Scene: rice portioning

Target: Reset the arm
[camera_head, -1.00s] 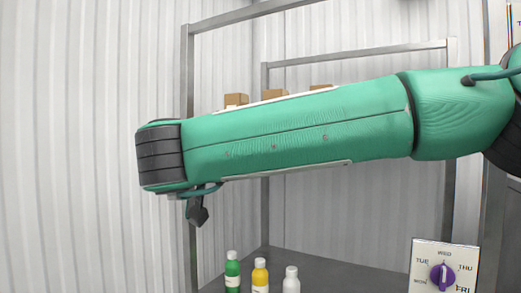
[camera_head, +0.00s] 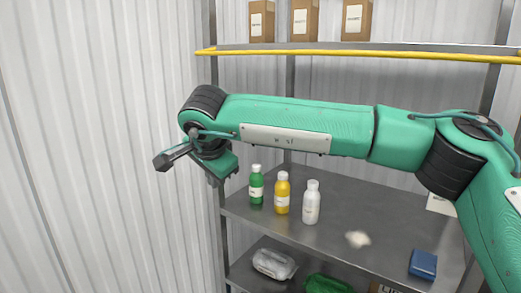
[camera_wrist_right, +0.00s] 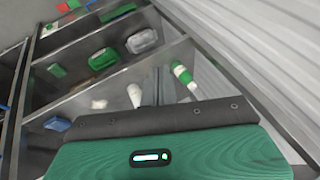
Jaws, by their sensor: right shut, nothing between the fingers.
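My right arm reaches across the head view from the right. Its gripper (camera_head: 168,160) is at the left end of the arm, shut and empty, in front of the ribbed wall and left of the shelf rack. In the right wrist view the narrow fingers (camera_wrist_right: 164,86) show partly above the green wrist housing, which hides much of the lower picture. The gripper touches none of the bottles. My left gripper is in neither view.
A metal shelf (camera_head: 262,223) carries green (camera_head: 256,187), yellow (camera_head: 282,195) and white (camera_head: 311,205) bottles, a small white heap (camera_head: 357,239) and a blue item (camera_head: 422,264). Cardboard boxes (camera_head: 305,22) stand above. Clear (camera_head: 273,264) and green (camera_head: 325,284) bags lie below.

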